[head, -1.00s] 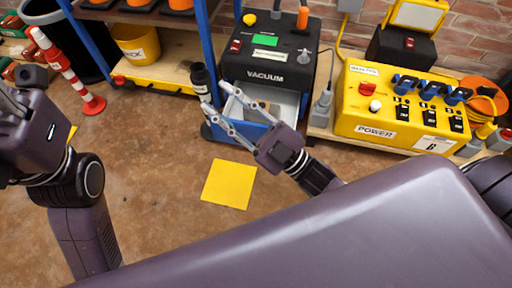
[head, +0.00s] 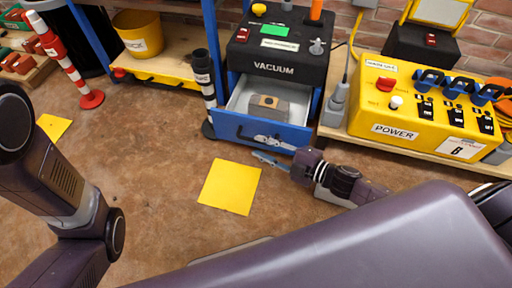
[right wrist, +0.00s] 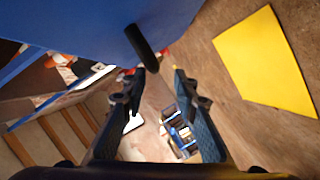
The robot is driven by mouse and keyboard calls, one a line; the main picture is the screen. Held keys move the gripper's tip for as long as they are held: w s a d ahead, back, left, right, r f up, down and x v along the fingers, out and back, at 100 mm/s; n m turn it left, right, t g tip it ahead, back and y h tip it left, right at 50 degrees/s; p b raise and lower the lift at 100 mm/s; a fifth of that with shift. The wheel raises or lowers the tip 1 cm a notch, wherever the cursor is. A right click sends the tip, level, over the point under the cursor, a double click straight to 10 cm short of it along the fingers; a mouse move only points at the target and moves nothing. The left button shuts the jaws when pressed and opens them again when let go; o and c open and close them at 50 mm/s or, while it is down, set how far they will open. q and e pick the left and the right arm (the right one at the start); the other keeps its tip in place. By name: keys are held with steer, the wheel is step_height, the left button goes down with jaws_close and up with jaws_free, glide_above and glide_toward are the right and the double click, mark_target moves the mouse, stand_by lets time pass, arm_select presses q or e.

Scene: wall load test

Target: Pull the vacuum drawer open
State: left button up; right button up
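The black vacuum unit (head: 275,52) stands in the blue-framed stand. Its drawer, with a blue front (head: 232,127), is pulled out, showing a light interior and a grey block (head: 268,105) inside. My right gripper (head: 256,146) is low in front of the drawer front. In the right wrist view its fingers (right wrist: 158,78) are apart, with nothing between them. The dark handle (right wrist: 145,45) sticks out from the blue panel just beyond the fingertips. I cannot tell whether a finger touches it. My left arm is at the left edge; its gripper is out of the picture.
A yellow power box (head: 425,105) sits on a low bench to the right. A dark bottle-like post (head: 203,80) stands left of the drawer. A yellow square (head: 230,187) lies on the floor in front. A red-white post (head: 68,65) is at far left.

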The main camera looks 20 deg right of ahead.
steer(key=shift+b+x, duration=0.4)
steer(key=shift+x, duration=0.9)
